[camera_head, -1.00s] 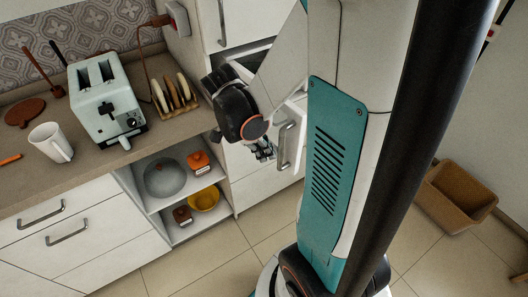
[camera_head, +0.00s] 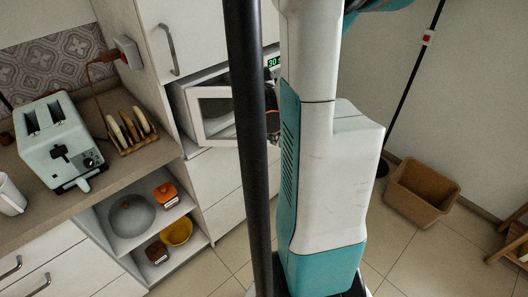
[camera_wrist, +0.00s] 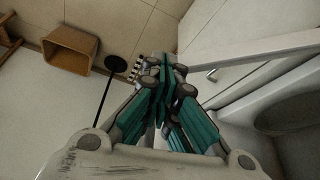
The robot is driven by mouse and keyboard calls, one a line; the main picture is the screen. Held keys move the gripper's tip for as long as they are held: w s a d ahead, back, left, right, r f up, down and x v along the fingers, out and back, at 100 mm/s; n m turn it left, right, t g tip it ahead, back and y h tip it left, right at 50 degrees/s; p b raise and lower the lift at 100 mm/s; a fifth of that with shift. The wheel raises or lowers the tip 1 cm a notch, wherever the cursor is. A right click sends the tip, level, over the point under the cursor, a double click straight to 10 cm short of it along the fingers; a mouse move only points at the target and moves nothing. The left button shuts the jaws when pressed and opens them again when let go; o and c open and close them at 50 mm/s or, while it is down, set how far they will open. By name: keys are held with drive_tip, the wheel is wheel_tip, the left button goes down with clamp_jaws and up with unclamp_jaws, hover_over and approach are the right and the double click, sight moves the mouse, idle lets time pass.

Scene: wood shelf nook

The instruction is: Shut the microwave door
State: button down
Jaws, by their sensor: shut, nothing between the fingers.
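The microwave door (camera_head: 192,115) has a white frame. In the head view it stands open, swung out from the microwave in the tall white cabinet. The green display (camera_head: 273,63) shows to its right. My dark column and pale arm cover the right part of the door and most of the microwave front. In the wrist view my gripper (camera_wrist: 165,68) has its teal and grey fingers shut together with nothing between them.
A counter at left holds a toaster (camera_head: 60,145), a toast rack (camera_head: 131,130) and a white mug (camera_head: 10,195). Open shelves below hold bowls and jars. A brown bin (camera_head: 422,192) stands at right on otherwise mostly clear floor. A dark pole stands by the wall.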

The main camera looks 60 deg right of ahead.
drive_tip(key=w+d+n+t, duration=0.2)
drive_tip(key=w+d+n, duration=0.5)
drive_tip(key=w+d, duration=0.7)
drive_tip(key=shift+d+t+y, duration=0.3)
drive_tip(key=shift+d+y, duration=0.1)
drive_tip(key=shift+d, duration=0.85)
drive_tip(key=shift+w+r, duration=0.1)
drive_tip(key=shift+w, duration=0.05)
